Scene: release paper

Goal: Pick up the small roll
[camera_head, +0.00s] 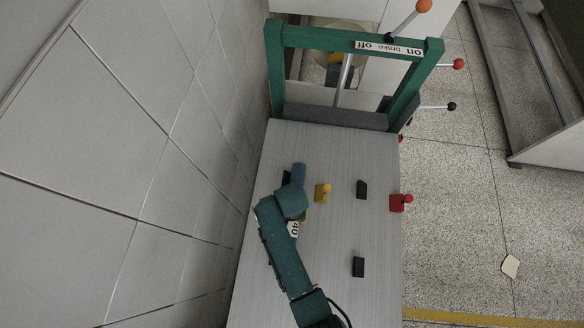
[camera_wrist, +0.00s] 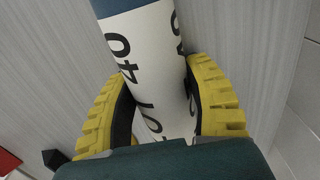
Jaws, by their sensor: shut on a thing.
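The small roll (camera_wrist: 152,55) is a cylinder with a white label printed with black numbers and a blue end. In the wrist view it runs from the top edge down between my gripper's (camera_wrist: 160,85) two yellow ribbed fingers. The fingers are shut on it, one on each side. In the head view the roll's label (camera_head: 293,229) shows beside my teal arm, and a blue part, apparently its end, shows above the wrist. My arm hides the middle of the roll and most of the gripper. I cannot tell whether the roll touches the table.
The grey table (camera_head: 330,290) carries two black blocks (camera_head: 361,189) and a yellow knobbed piece (camera_head: 322,192) close to the roll. A red knobbed piece (camera_head: 399,203) sits at the right edge. A green frame (camera_head: 275,75) stands at the far end. A tiled wall (camera_head: 130,150) is at left.

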